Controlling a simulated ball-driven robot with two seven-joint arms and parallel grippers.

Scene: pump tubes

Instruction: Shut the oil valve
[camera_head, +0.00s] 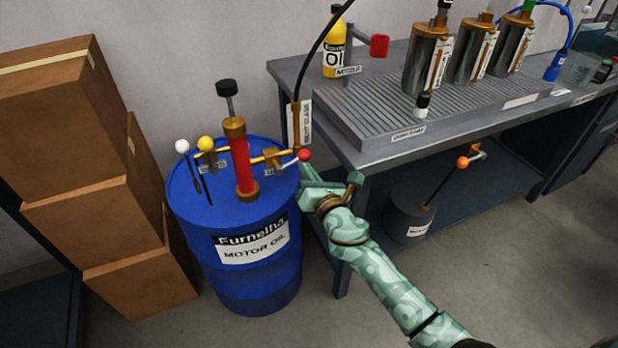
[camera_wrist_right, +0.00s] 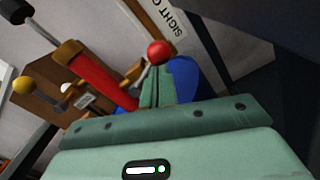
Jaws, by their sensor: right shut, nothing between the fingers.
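A blue drum (camera_head: 262,275) labelled "MOTOR OIL" carries a red pump tube (camera_head: 240,160) with a black top knob. A brass pipe runs across it, with a red-ball valve handle (camera_head: 304,155) at its right end. Yellow (camera_head: 205,143) and white (camera_head: 182,146) balls stand on the left side; their small labels are unreadable. My right gripper (camera_head: 306,174) is shut and empty, its tips just below the red ball. In the right wrist view the closed fingers (camera_wrist_right: 157,88) point at the red ball (camera_wrist_right: 158,52), close to it; contact is unclear. My left gripper is not in view.
A grey workbench (camera_head: 375,152) stands right of the drum, its corner close to my right forearm. A sight glass (camera_head: 301,122) with a black hose rises behind the red ball. Cardboard boxes (camera_head: 85,190) stack at left. A dark container (camera_head: 405,212) with an orange-ball lever sits under the bench.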

